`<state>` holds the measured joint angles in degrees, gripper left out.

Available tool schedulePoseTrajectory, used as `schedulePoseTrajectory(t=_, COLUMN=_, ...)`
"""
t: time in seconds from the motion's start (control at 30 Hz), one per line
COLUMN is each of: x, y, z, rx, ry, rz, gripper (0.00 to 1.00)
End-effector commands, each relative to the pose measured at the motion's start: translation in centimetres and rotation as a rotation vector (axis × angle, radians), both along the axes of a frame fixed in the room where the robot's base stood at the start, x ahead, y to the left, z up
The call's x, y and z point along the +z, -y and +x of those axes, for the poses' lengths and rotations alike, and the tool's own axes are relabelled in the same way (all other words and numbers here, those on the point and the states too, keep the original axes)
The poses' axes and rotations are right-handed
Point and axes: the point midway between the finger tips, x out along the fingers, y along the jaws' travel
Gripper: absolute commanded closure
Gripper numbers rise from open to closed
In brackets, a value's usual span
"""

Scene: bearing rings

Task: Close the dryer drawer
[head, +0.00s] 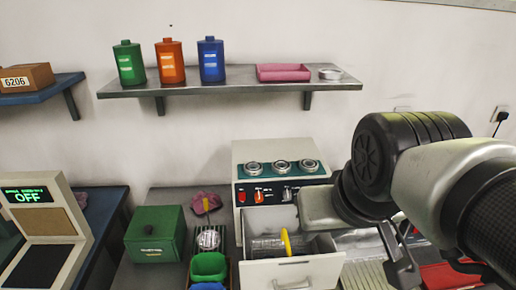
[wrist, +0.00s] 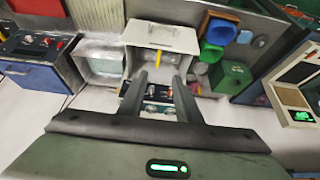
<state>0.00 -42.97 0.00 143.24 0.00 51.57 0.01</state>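A clear mesh drum with a yellow piece (head: 286,243) lies inside. The wrist view shows the drawer (wrist: 165,34) beyond my fingers, and the dryer's dark switch panel (wrist: 158,93) between them. My gripper (wrist: 160,85) is open and empty, its two fingers apart. In the head view my gripper (head: 400,262) is right of the drawer, partly hidden by my arm.
A green box (head: 155,234) and green bin (head: 208,267) stand left of the drawer. A scale reading OFF (head: 45,222) is further left. A red object (head: 448,275) lies at right. A wall shelf (head: 230,89) holds bottles and a pink tray (head: 283,73).

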Motion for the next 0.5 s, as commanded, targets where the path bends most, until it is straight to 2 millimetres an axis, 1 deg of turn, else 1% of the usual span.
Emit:
schedulePoseTrajectory(t=0.03, x=-0.1, y=0.0, z=0.0, rx=-0.006, ry=-0.001, rz=0.003, gripper=0.79)
schedulePoseTrajectory(t=0.1, x=-0.5, y=0.1, z=0.2, rx=-0.046, ry=-0.007, rz=0.027, gripper=0.91)
schedulePoseTrajectory(t=0.17, x=-1.3, y=0.2, z=0.5, rx=-0.123, ry=-0.017, rz=0.071, gripper=1.0)
schedulePoseTrajectory(t=0.23, x=-2.7, y=0.5, z=1.0, rx=-0.27, ry=-0.034, rz=0.153, gripper=1.0)
schedulePoseTrajectory(t=0.27, x=-3.4, y=0.6, z=1.3, rx=-0.348, ry=-0.043, rz=0.195, gripper=1.0)
schedulePoseTrajectory(t=0.37, x=-6.2, y=1.3, z=2.4, rx=-0.665, ry=-0.077, rz=0.353, gripper=1.0)
schedulePoseTrajectory(t=0.4, x=-7.3, y=1.6, z=2.8, rx=-0.801, ry=-0.088, rz=0.417, gripper=1.0)
schedulePoseTrajectory(t=0.47, x=-9.0, y=2.0, z=3.3, rx=-1.008, ry=-0.106, rz=0.508, gripper=1.0)
schedulePoseTrajectory(t=0.5, x=-10.2, y=2.3, z=3.6, rx=-1.147, ry=-0.116, rz=0.565, gripper=1.0)
